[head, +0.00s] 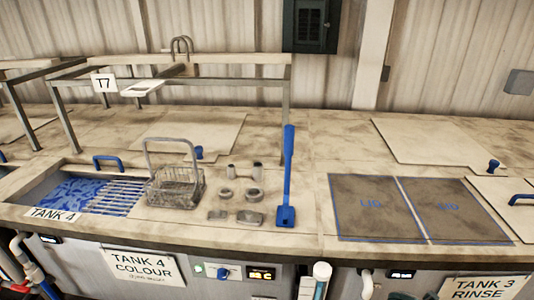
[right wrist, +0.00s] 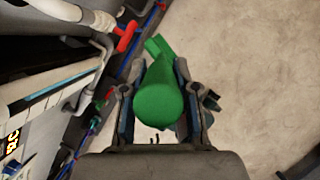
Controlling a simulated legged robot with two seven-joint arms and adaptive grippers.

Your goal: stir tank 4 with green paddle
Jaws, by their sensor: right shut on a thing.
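My right gripper (right wrist: 159,84) is shut on the green paddle (right wrist: 160,98) in the right wrist view. The thick rounded handle end faces the camera, and a smaller green part shows beyond it; the rest is hidden. Neither gripper shows in the head view, nor does the green paddle. Tank 4 (head: 52,196) is open at the left of the counter in the head view, with mottled blue liquid inside. A slatted rack (head: 112,196) covers its right part. The tank has a TANK 4 label (head: 54,215) on its front rim.
A wire basket (head: 174,187) stands right of the tank, with small grey parts (head: 248,217) beside it. A blue paddle (head: 288,175) lies farther right. A metal frame (head: 220,60) rises behind. The wrist view shows pipes with a red valve handle (right wrist: 125,36) at left and bare floor (right wrist: 265,80) at right.

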